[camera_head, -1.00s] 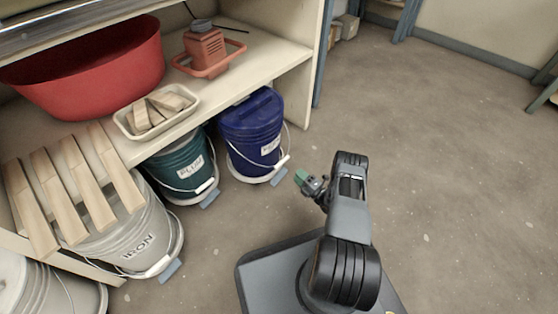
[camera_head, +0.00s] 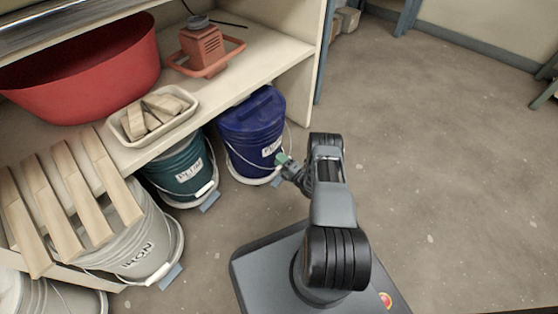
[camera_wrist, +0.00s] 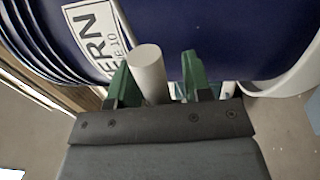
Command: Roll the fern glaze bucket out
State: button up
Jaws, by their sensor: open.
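The fern glaze bucket is the dark blue one (camera_head: 252,125), upright under the shelf's right end on a pale round base (camera_head: 238,177). In the wrist view its blue wall (camera_wrist: 220,35) fills the top, and its white label (camera_wrist: 95,35) shows the letters "ERN". My gripper (camera_head: 284,160) is at the bucket's front right. In the wrist view my gripper's green fingers (camera_wrist: 155,82) are open, with the bucket's white handle grip (camera_wrist: 148,68) standing between them, nearer the left finger. I cannot tell whether they touch.
A teal bucket (camera_head: 178,168) stands just left of the blue one, and a grey "IRON" bucket (camera_head: 130,245) further left. The shelf (camera_head: 235,75) overhead carries a red tub (camera_head: 85,75), a tray of wood pieces (camera_head: 180,125) and an orange device (camera_head: 207,50). Floor to the right (camera_head: 440,170) is clear.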

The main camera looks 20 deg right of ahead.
jog(key=shift+d, duration=0.15)
jog(key=shift+c, duration=0.2)
grip_shut()
jog(key=shift+s, duration=0.15)
